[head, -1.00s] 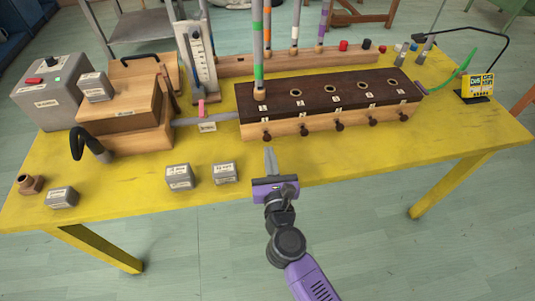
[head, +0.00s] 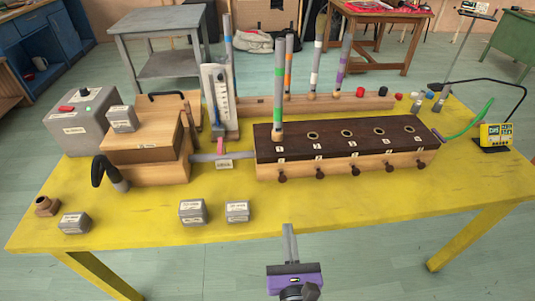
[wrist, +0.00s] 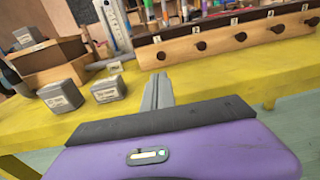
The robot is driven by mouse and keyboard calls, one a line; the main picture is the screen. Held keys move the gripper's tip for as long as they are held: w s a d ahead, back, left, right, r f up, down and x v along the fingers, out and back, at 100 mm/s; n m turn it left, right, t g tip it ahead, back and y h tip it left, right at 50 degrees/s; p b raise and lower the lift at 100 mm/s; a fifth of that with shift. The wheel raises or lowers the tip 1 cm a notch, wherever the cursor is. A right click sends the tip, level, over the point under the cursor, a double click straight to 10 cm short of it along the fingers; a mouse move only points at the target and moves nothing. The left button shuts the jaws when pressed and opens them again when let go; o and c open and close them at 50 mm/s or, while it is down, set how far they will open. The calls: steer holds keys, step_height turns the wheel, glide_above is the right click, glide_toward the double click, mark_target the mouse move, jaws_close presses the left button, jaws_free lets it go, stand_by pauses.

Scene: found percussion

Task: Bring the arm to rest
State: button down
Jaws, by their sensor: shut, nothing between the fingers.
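My gripper (head: 289,240) has a purple body and grey fingers. In the head view it is low in the middle, at the front edge of the yellow table (head: 330,207). In the wrist view its fingers (wrist: 157,92) are together and hold nothing. They point toward the wooden chest with a dark top (head: 345,150), apart from it. The chest has a row of holes and dark knobs along its front. A tube with a green band (head: 279,95) stands upright in its leftmost hole.
Grey labelled blocks (head: 193,211) and (head: 237,211) lie left of my gripper. A wooden bellows box (head: 145,150), a grey box with a red button (head: 78,122) and a gauge (head: 219,100) stand behind. A yellow meter (head: 494,136) is at right. The front right tabletop is clear.

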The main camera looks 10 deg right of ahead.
steer(key=s+d+r+n+t+y, duration=0.1)
steer(key=s+r+n, duration=0.25)
steer(key=n, duration=0.45)
steer(key=s+d+r+n+t, duration=0.1)
steer(key=s+d+r+n, duration=0.2)
steer(key=n, duration=0.5)
steer(key=s+d+r+n+g+p, duration=0.1)
steer(key=s+d+n+g, duration=0.1)
steer(key=s+n, duration=0.8)
steer(key=s+d+r+n+g+p, duration=0.1)
steer(key=s+d+n, duration=0.4)
steer(key=s+n, duration=0.5)
steer(key=s+g, duration=0.1)
steer(key=s, duration=0.3)
steer(key=shift+s+r+n+g+p, duration=0.25)
steer(key=shift+n+g+p, duration=0.05)
steer(key=shift+g, duration=0.1)
